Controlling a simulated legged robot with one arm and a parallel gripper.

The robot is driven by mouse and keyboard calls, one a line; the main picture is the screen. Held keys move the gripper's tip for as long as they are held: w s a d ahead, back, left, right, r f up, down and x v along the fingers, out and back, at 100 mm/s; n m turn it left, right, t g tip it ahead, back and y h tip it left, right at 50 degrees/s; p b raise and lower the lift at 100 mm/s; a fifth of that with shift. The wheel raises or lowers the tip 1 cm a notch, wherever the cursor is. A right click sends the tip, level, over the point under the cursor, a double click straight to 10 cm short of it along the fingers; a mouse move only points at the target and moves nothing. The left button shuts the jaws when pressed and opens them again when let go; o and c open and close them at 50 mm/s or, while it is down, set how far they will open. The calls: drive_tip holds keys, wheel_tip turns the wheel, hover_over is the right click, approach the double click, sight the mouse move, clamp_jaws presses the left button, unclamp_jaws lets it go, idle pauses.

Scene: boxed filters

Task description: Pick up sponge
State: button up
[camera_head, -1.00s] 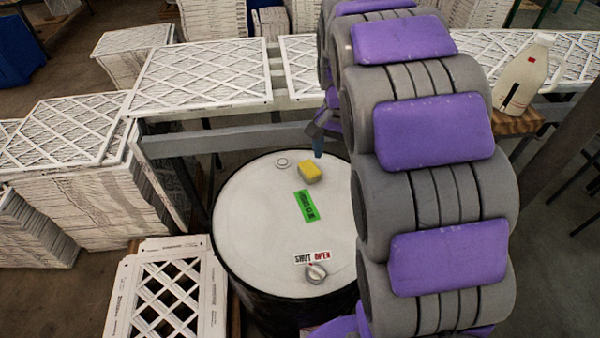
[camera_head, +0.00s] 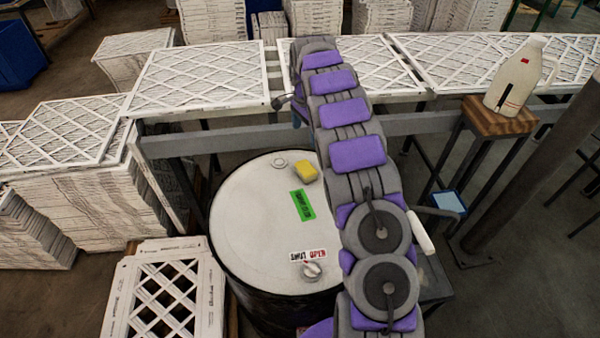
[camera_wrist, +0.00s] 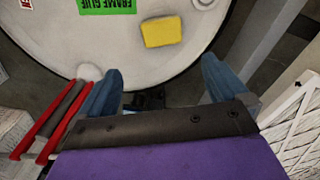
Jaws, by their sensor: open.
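The yellow sponge (camera_head: 306,171) lies on the white top of the drum (camera_head: 255,225), near its back right edge, beside a green label. In the wrist view the sponge (camera_wrist: 163,31) lies beyond my gripper (camera_wrist: 160,90), between the lines of its two blue fingers and apart from them. My gripper is open with nothing between the fingers. In the head view my arm rises right of the drum and hides part of its right side; the gripper's fingers are not clear there.
A knob (camera_head: 312,270) stands on the drum's front, and a green label (camera_head: 302,205) lies near the sponge. Framed filters (camera_head: 200,78) line the bench behind. A white jug (camera_head: 517,78) stands on a wooden block (camera_head: 498,117) at right. A boxed filter (camera_head: 168,295) stands front left.

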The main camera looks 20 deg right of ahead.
drive_tip(key=b, duration=0.2)
approach(306, 167)
drive_tip(key=f, duration=0.5)
drive_tip(key=shift+w+a, duration=0.15)
drive_tip(key=shift+a, duration=0.15)
drive_tip(key=shift+d+f+b, duration=0.15)
drive_tip(key=shift+f+b, duration=0.35)
drive_tip(key=shift+f, duration=0.85)
drive_tip(key=shift+d+f+b, duration=0.15)
drive_tip(key=shift+f+b, duration=0.35)
drive_tip(key=shift+f, duration=0.85)
drive_tip(key=c, duration=0.7)
drive_tip(key=shift+r, duration=0.15)
drive_tip(key=shift+c, duration=0.2)
wheel_tip(306, 167, up, 3)
drive_tip(key=shift+r+p, duration=0.2)
drive_tip(key=shift+p, duration=0.4)
drive_tip(key=shift+s+a+r+p, duration=0.35)
drive_tip(key=shift+s+a, duration=0.4)
drive_tip(key=shift+s, duration=1.85)
drive_tip(key=shift+s+a+r+p, duration=0.15)
drive_tip(key=shift+s+a+p, duration=0.45)
drive_tip(key=shift+s, duration=1.95)
drive_tip(key=shift+s+a+r+p, duration=0.25)
drive_tip(key=shift+s+a, duration=0.65)
drive_tip(key=shift+s, duration=1.7)
